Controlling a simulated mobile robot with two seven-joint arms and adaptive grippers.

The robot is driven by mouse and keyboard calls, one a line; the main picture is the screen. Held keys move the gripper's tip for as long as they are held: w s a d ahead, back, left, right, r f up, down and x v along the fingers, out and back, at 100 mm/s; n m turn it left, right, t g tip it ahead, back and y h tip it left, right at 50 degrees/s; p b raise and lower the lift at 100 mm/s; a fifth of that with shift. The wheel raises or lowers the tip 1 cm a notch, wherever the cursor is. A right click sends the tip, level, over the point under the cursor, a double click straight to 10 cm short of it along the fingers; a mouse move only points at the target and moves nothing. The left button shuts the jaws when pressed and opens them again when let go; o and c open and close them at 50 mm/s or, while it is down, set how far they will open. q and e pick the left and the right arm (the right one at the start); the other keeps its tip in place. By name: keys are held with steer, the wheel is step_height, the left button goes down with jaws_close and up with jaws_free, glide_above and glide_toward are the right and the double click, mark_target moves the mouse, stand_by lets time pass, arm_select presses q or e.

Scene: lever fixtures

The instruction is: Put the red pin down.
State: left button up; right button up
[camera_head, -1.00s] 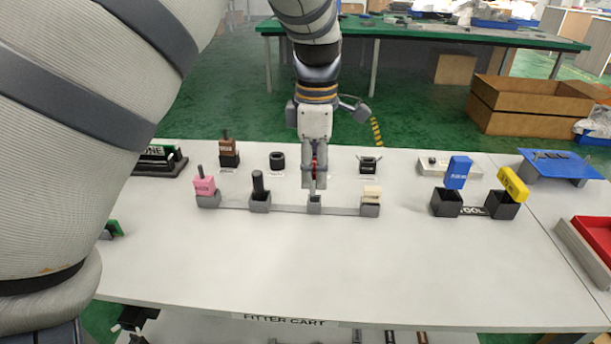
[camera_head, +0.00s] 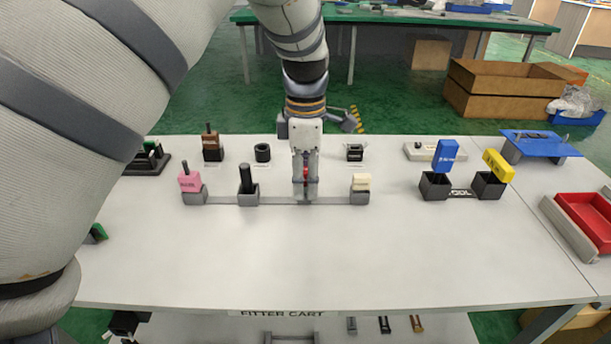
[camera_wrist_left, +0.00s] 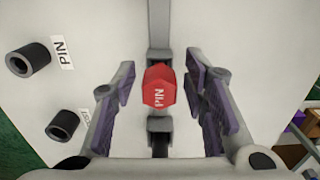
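The red pin (camera_wrist_left: 158,88) shows in the left wrist view as a red hexagonal cap marked PIN, between my left fingers. My left gripper (camera_wrist_left: 160,95) is open, with a gap on each side of the cap. In the head view my left gripper (camera_head: 305,190) points straight down at the grey rail (camera_head: 335,200), and a bit of red shows between its fingers. The fingers hide the pin's lower part and the rail's socket there, so I cannot tell how deep it sits. My right gripper is not in view.
On the rail, a pink block (camera_head: 190,182) and a black peg (camera_head: 246,180) stand left of my gripper, a cream block (camera_head: 361,182) right. Behind are a brown block (camera_head: 211,145) and black ring (camera_head: 262,153). Blue (camera_head: 446,155) and yellow (camera_head: 497,164) pieces stand right. The table front is clear.

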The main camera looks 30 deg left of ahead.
mark_target(305, 169)
arm_select(q)
step_height(305, 169, up, 12)
steer(key=shift+r, duration=0.2)
steer(key=shift+f, duration=0.1)
stand_by(0.4)
